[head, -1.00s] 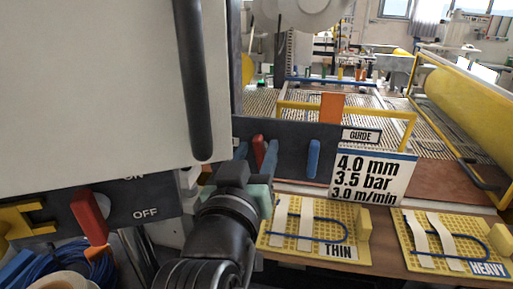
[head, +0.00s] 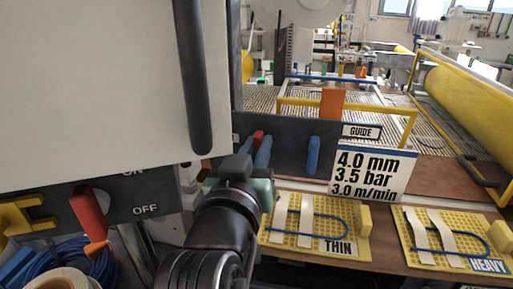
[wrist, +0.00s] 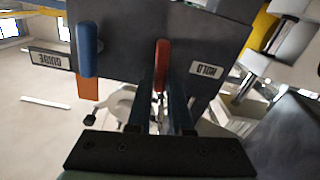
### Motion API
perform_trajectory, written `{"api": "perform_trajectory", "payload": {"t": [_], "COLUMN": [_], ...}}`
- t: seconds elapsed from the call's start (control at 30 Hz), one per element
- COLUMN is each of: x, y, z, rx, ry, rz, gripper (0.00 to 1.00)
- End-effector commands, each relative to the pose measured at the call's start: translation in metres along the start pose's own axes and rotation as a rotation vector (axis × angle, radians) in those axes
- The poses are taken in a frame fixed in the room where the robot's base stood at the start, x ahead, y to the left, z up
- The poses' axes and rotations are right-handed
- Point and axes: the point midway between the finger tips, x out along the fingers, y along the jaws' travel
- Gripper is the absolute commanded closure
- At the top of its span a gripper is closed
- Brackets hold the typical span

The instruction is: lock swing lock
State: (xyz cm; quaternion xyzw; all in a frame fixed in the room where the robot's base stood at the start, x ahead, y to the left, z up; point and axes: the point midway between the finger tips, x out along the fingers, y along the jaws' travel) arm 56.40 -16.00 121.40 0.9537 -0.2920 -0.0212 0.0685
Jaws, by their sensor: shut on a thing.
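A red lever (wrist: 162,54) is on the dark panel (wrist: 210,35), beside the HOLD label (wrist: 206,69) in the wrist view. In the head view only its upper part (head: 258,138) shows, behind my blue finger. My gripper (wrist: 162,88) is shut on this red lever, with one dark blue finger on each side of it. In the head view my gripper (head: 264,152) is at the left part of the panel. The lever's lower part is hidden there. No label in view reads swing lock.
A blue lever (head: 313,155) stands to the right, near the GUIDE label (head: 361,132). Another red lever (head: 88,212) is by the OFF mark at left. Yellow THIN (head: 275,238) and HEAVY (head: 408,250) boards lie below right. A large pale panel (head: 90,90) fills the upper left.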

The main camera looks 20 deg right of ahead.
Motion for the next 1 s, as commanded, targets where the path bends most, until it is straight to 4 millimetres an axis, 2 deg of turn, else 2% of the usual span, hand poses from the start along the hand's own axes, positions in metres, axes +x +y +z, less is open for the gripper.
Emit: {"api": "perform_trajectory", "payload": {"t": [0.2, 0.47, 0.5, 0.67, 1.0], "x": [-0.0002, -0.0001, -0.0001, -0.0001, 0.0001], "y": [0.0015, 0.0020, 0.0020, 0.0020, 0.0021], "z": [0.0014, 0.0005, 0.0005, 0.0005, 0.0003], "rx": [0.151, 0.162, 0.162, 0.160, 0.159], "ry": [0.001, -0.001, -0.001, -0.001, 0.000], "rz": [-0.001, -0.001, -0.001, 0.000, 0.000], "gripper": [1.00, 1.00, 0.79, 0.51, 0.51]}}
